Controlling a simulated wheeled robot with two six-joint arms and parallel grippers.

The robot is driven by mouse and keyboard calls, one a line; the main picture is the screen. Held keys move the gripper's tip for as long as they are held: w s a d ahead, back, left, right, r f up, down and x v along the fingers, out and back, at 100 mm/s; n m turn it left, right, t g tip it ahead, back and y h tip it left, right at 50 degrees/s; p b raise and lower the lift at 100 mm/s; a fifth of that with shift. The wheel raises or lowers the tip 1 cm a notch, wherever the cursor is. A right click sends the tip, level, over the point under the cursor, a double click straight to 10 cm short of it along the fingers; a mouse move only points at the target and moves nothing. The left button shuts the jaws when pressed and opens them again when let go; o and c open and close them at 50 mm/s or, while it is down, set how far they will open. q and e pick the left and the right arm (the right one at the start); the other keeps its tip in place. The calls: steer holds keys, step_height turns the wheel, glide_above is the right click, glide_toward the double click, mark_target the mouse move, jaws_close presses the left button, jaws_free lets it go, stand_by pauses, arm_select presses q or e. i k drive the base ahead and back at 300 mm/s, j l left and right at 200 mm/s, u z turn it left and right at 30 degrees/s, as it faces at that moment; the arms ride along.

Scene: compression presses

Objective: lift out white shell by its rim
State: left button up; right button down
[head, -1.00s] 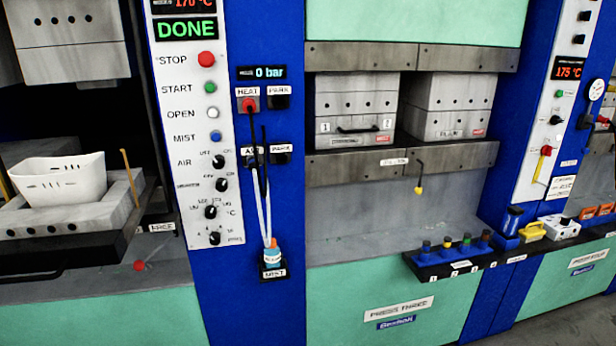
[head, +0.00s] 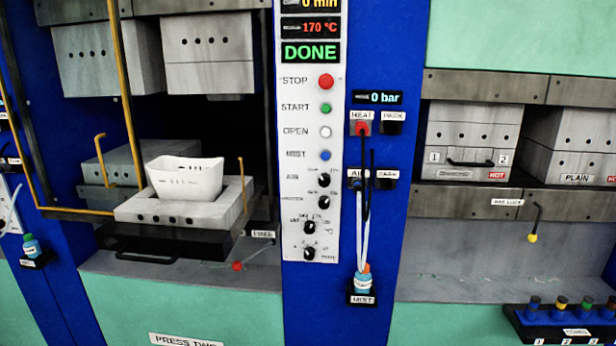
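In the head view, the white shell (head: 186,180) sits upright on the grey lower mould block (head: 140,208) of the press at left. Its rim stands well above the block, and small dark slots mark its side. The block rests on a dark pulled-out tray with a black handle (head: 148,258). Neither of my grippers is in view.
Upper mould blocks (head: 210,62) hang above the shell with open space between. Yellow rods (head: 122,90) stand left of it, and a thin one (head: 242,180) stands at the right. The control panel (head: 310,110) reads DONE, 170 °C. Another press stands at right.

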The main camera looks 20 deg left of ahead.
mark_target(171, 182)
steer(key=u, duration=1.25)
